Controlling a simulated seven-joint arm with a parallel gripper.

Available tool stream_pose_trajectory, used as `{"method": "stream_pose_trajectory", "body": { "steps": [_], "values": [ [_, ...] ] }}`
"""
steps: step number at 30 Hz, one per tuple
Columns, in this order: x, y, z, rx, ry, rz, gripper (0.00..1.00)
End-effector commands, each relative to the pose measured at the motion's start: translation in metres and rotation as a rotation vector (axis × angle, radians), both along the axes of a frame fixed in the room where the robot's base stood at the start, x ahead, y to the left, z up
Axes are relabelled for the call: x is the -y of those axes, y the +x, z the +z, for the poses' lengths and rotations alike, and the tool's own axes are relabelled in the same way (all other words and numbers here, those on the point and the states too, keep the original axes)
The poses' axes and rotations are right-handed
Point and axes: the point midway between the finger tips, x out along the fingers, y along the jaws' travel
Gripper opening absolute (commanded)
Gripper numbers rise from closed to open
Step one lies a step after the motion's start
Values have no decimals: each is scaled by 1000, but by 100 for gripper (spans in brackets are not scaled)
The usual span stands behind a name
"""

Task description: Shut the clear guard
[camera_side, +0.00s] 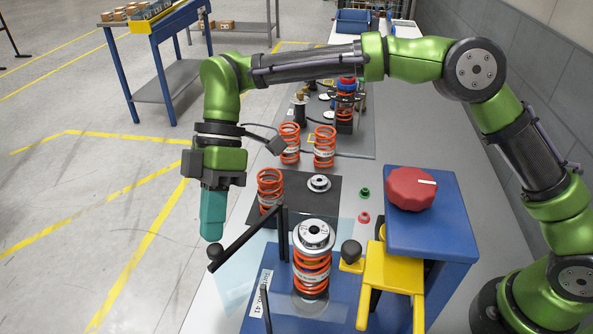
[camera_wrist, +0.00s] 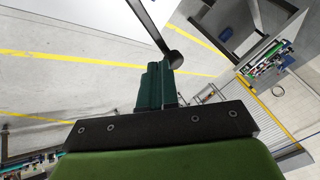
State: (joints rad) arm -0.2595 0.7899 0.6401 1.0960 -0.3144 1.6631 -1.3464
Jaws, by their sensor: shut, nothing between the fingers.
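The clear guard (camera_side: 236,288) is a faint see-through panel at the left side of the blue fixture (camera_side: 262,322). It reaches out over the bench edge, so it appears to stand open. A black bar with a round black knob (camera_side: 215,252) slants down to the left from a dark post. My gripper (camera_side: 212,238) has teal fingers, shut and empty, pointing down right at the knob. In the wrist view the knob (camera_wrist: 176,60) is beside the fingertips (camera_wrist: 158,66); I cannot tell whether they touch. An orange spring assembly (camera_side: 312,270) with a silver cap stands upright in the fixture.
A yellow clamp (camera_side: 390,283) with a black knob stands right of the spring, beside a blue box with a red dial (camera_side: 411,189). Loose orange springs (camera_side: 270,190) stand behind on a dark mat (camera_side: 328,205). Open floor lies left of the bench.

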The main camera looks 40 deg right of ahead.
Motion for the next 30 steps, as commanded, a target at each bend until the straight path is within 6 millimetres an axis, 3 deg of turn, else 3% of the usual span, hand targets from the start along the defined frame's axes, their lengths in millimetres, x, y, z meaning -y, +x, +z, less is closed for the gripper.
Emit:
{"method": "stream_pose_trajectory", "body": {
  "steps": [15, 30],
  "values": [
    [13, -44, 0, -2, 1, 376, 0],
    [19, -53, -1, -1, -1, 467, 0]
  ]
}}
